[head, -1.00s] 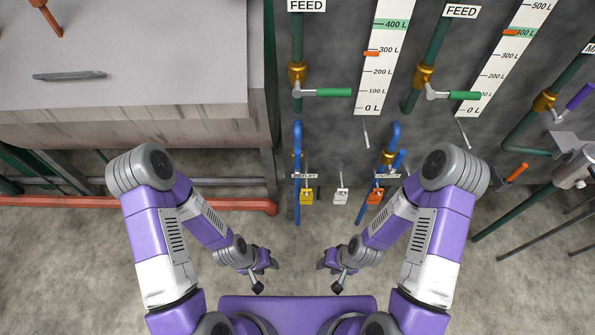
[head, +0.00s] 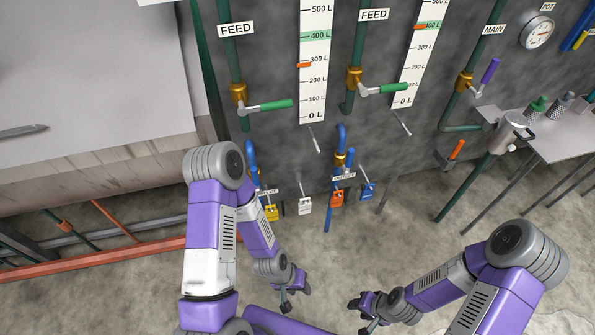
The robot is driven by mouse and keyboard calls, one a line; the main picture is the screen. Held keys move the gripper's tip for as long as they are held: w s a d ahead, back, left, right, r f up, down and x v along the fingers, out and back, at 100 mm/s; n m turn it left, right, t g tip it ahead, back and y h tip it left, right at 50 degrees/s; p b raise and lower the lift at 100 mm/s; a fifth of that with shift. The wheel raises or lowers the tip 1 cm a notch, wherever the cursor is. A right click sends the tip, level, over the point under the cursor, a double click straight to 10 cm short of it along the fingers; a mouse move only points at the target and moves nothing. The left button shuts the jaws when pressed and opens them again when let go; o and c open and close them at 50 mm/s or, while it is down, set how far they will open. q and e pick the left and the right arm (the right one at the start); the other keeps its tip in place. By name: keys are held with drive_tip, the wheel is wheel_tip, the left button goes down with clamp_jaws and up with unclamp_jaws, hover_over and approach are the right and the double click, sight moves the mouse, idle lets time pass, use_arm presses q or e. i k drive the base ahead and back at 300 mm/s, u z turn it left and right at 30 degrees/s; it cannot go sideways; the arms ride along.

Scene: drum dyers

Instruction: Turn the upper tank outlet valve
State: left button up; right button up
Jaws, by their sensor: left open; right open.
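Two blue outlet pipes run down the grey wall in the head view. The right blue pipe (head: 341,139) has a brass valve body and a blue lever (head: 350,159), with an outlet label (head: 344,177) below. The left blue pipe (head: 250,155) is partly hidden behind my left arm, and so is its label (head: 268,191). I cannot tell which outlet belongs to the upper tank. My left gripper (head: 293,295) is open and empty, below and in front of the pipes. My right gripper (head: 362,312) is open and empty, further right and lower. Neither touches a valve.
Above are feed valves with green levers (head: 268,106) (head: 388,89) and level scales. A grey table (head: 570,135) stands right. Floor between is clear.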

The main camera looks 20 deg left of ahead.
sight(254, 170)
drive_tip(key=z, duration=0.15)
drive_tip(key=i, duration=0.85)
drive_tip(key=u, duration=2.4)
